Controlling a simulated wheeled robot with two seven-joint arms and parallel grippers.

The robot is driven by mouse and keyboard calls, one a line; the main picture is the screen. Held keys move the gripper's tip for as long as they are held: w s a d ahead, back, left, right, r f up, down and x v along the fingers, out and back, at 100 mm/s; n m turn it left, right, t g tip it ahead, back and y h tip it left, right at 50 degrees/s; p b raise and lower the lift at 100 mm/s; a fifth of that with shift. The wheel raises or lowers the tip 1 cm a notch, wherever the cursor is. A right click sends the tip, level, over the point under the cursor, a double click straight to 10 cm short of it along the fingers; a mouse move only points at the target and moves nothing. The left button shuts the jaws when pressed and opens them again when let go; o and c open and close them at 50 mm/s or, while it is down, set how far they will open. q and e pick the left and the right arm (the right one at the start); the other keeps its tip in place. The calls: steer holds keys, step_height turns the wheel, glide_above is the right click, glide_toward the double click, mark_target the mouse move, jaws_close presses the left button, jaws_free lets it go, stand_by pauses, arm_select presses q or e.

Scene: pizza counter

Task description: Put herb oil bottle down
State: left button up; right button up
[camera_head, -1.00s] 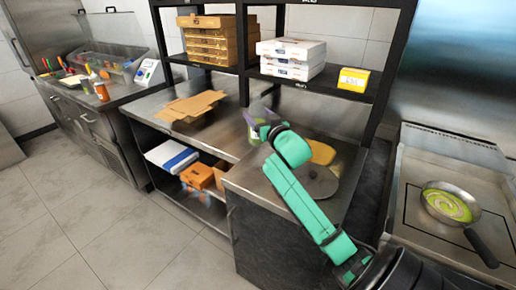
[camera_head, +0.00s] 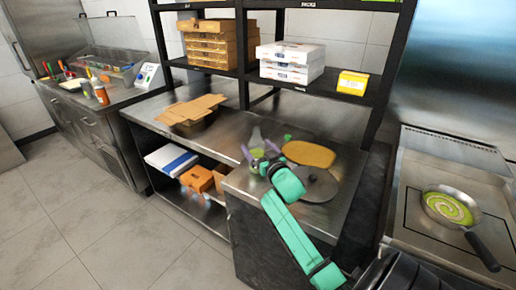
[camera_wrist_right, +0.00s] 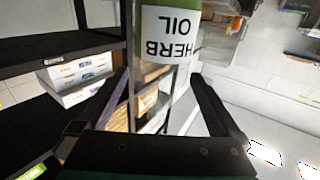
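The bottle's lower part is partly hidden by the gripper. My left gripper is not in view.
A round dark plate (camera_head: 318,188) and a tan oval board (camera_head: 308,153) lie right of the gripper. A shelf (camera_head: 330,88) with pizza boxes rises behind. A pan (camera_head: 450,208) sits at far right.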

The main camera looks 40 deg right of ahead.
steer(key=b+v, duration=0.1)
steer(key=v, duration=1.1)
steer(key=shift+r, duration=0.15)
